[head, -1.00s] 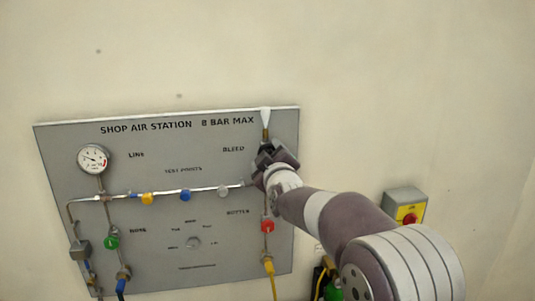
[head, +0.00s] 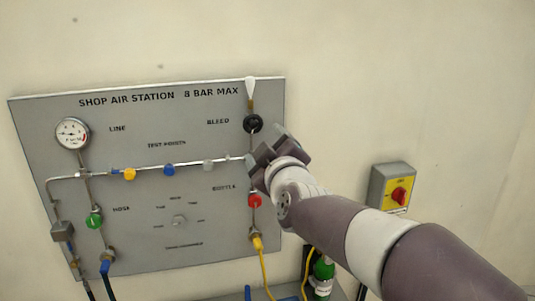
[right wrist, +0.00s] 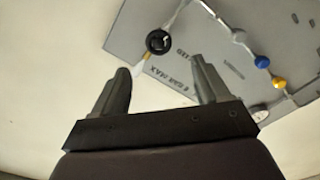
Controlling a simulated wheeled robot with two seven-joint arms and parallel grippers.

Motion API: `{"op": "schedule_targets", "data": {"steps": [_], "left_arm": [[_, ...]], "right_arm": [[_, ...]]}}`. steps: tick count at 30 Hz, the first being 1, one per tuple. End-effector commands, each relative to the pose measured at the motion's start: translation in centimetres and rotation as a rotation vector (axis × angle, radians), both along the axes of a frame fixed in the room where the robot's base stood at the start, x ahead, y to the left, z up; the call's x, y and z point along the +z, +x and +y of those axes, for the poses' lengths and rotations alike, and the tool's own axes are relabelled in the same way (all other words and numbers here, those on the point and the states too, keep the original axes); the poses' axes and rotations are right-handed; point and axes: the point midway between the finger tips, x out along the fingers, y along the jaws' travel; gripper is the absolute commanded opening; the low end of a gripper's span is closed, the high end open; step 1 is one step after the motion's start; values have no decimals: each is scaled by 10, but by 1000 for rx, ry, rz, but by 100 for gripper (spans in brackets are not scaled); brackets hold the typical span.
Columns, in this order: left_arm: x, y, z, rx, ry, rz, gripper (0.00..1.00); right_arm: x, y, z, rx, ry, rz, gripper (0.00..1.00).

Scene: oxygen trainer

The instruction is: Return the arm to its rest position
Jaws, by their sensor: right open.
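My right arm comes in from the lower right of the head view. Its gripper (head: 268,152) is in front of the right part of the grey panel (head: 120,235), just below and right of the black bleed knob (head: 253,124). In the right wrist view the two fingers of my right gripper (right wrist: 165,90) stand wide apart with nothing between them. The black knob (right wrist: 159,42) shows beyond the fingertips, apart from them. My left gripper is in neither view.
The panel carries a gauge (head: 72,133), a green knob (head: 94,221), a red knob (head: 255,201) and small coloured test points. A yellow hose (head: 264,270) hangs below. A green bottle (head: 323,272) stands low.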

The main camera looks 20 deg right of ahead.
Motion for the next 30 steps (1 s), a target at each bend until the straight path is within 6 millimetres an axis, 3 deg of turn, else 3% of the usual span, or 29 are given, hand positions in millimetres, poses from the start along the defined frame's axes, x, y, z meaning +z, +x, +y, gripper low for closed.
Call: {"op": "schedule_targets", "data": {"steps": [12, 15, 17, 20, 21, 24, 27, 30], "left_arm": [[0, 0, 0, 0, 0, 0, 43], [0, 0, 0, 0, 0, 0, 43], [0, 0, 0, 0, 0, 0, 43], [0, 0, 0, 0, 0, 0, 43], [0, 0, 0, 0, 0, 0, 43], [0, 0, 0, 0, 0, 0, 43], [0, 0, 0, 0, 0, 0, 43], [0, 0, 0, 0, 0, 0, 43]], "right_arm": [[1, -2, 0, -1, 3, -1, 75], [-7, -2, 3, 11, 107, 30, 75], [-41, -7, 11, 32, 242, 148, 75], [-129, -31, 21, 0, 455, 447, 75], [-167, -48, 22, -43, 527, 576, 75], [-249, -101, 18, -198, 657, 873, 75], [-305, -158, 11, -366, 709, 1106, 75], [-337, -203, 4, -476, 696, 1259, 75]]}}
